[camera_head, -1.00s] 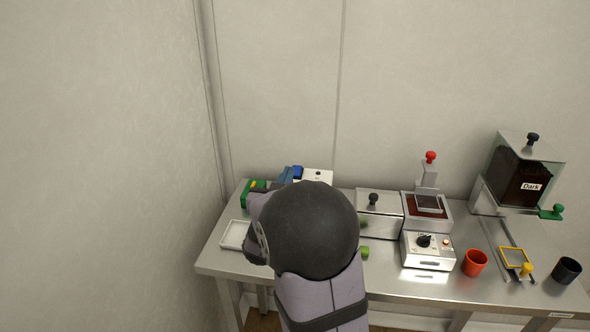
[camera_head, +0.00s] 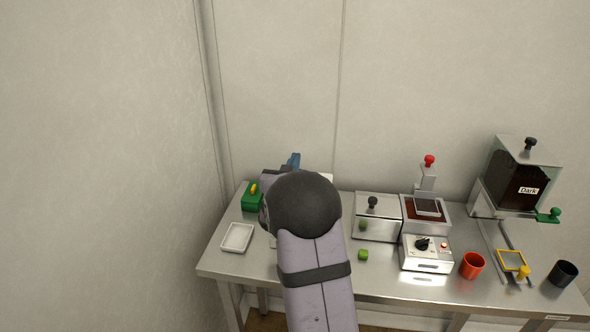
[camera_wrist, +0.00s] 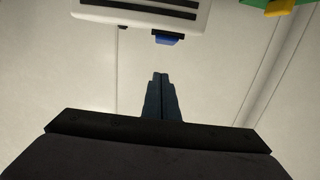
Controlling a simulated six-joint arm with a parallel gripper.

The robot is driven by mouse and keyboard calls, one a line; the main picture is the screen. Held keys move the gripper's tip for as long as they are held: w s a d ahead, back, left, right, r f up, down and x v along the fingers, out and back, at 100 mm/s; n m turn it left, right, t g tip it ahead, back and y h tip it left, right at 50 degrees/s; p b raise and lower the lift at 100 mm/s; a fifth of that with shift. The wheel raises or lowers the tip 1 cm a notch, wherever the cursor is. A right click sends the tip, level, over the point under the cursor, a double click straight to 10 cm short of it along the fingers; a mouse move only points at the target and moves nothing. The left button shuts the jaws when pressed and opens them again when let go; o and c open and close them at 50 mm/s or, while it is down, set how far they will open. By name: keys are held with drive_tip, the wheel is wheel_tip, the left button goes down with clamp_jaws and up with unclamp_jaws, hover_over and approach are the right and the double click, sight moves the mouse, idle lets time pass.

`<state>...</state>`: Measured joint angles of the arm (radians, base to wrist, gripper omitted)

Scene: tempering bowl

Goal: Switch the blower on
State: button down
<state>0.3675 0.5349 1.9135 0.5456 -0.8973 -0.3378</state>
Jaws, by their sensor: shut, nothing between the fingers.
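The blower appears to be the white box with dark slots (camera_wrist: 140,12) at the top of the wrist view. A small blue tab (camera_wrist: 167,39), seemingly its switch, sticks out from its edge. In the head view only a white corner of the box (camera_head: 328,177) shows behind my arm, and the blue tab is hidden there. My gripper (camera_wrist: 160,75) is shut and empty. Its dark blue fingers point toward the blue tab in the wrist view, with a visible gap between. In the head view the finger ends (camera_head: 294,160) show just above my wrist.
A green block with a yellow part (camera_head: 252,195) stands left of my arm, and a white tray (camera_head: 237,237) lies in front of it.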

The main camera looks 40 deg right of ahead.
drive_tip(key=shift+w+d+f, duration=0.1)
drive_tip(key=shift+w+f, duration=0.05)
drive_tip(key=shift+f, duration=0.85)
drive_tip(key=shift+w+d+f, duration=0.1)
drive_tip(key=shift+f, duration=0.85)
drive_tip(key=shift+r+p, duration=0.1)
drive_tip(key=shift+p, duration=0.3)
drive_tip(key=shift+w+d+g+y+p, duration=0.15)
drive_tip(key=shift+g+y+p, duration=0.35)
drive_tip(key=shift+p, duration=0.7)
drive_tip(key=shift+f+b, duration=0.4)
drive_tip(key=shift+b, duration=0.1)
drive_tip(key=shift+r+p, duration=0.35)
drive_tip(key=shift+r, duration=0.15)
drive_tip(key=r+p, duration=0.2)
drive_tip(key=r, duration=0.1)
drive_tip(key=shift+w+d+r+p, duration=0.1)
drive_tip(key=shift+d+r+p, duration=0.1)
drive_tip(key=shift+r+p, duration=0.1)
drive_tip(key=r+b+v, duration=0.1)
drive_tip(key=b+v, duration=0.1)
drive_tip(key=v, duration=0.7)
drive_tip(key=shift+r, duration=0.45)
drive_tip(key=shift+a, duration=0.1)
